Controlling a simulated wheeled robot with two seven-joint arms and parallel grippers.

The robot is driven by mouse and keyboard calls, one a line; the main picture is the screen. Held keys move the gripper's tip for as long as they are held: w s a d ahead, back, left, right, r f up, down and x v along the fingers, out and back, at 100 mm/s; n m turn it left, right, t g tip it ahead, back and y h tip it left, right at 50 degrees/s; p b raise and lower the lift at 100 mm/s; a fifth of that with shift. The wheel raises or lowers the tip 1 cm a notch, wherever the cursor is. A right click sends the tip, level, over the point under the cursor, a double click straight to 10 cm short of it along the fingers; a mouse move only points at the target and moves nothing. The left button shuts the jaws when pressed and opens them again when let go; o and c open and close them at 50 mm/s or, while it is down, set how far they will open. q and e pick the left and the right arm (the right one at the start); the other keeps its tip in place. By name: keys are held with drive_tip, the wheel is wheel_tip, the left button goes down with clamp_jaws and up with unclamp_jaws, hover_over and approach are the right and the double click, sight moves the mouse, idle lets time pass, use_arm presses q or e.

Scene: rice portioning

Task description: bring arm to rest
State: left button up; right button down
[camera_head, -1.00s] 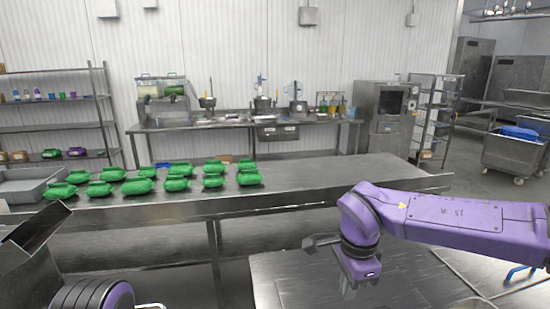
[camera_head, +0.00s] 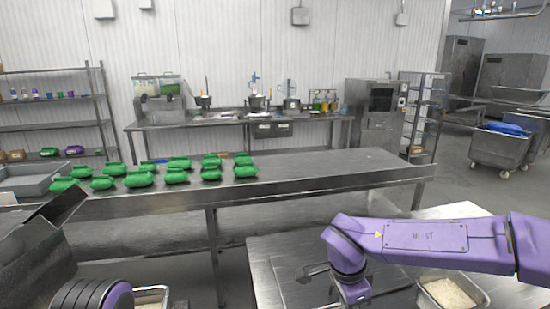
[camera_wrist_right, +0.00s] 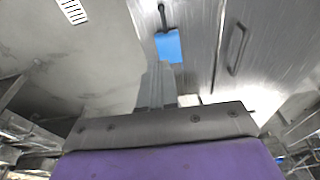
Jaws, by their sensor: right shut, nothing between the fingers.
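My right arm (camera_head: 430,240) is purple and reaches in from the right, with its wrist bent down over the near steel table (camera_head: 270,262). At the lower left, a purple ringed part of my left arm (camera_head: 95,295) shows close to the camera. A grey metal part stands above it. The state of the left gripper cannot be made out.
Several green packs (camera_head: 140,180) lie on the long steel table (camera_head: 330,175) ahead. A pan of rice (camera_head: 450,292) sits at the near right, close below my right arm. Part of another pan (camera_head: 150,296) shows at the bottom left. A blue-ended tool (camera_wrist_right: 168,47) shows in the right wrist view.

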drive_tip(key=s+d+f+n+t+h, duration=0.1)
drive_tip(key=s+d+f+h, duration=0.15)
drive_tip(key=f, duration=0.45)
drive_tip(key=s+d+f+n+t+h, duration=0.1)
drive_tip(key=s+d+f, duration=0.25)
drive_tip(key=f, duration=0.25)
drive_tip(key=s+d+f+n+t+h, duration=0.1)
drive_tip(key=s+d+f+h, duration=0.1)
drive_tip(key=d+f, duration=0.35)
drive_tip(key=s+d+f+n+y, duration=0.1)
drive_tip(key=s+f+n+y, duration=0.15)
drive_tip(key=s+f, duration=0.55)
drive_tip(key=s+d+f+n+y, duration=0.1)
drive_tip(key=s+d+f+n, duration=0.15)
drive_tip(key=s, duration=0.95)
wheel_tip(320, 180, down, 12)
drive_tip(key=n+b, duration=0.1)
drive_tip(key=b, duration=1)
drive_tip(key=shift+a+f+b, duration=0.2)
drive_tip(key=shift+a+b, duration=0.15)
drive_tip(key=shift+b, duration=0.05)
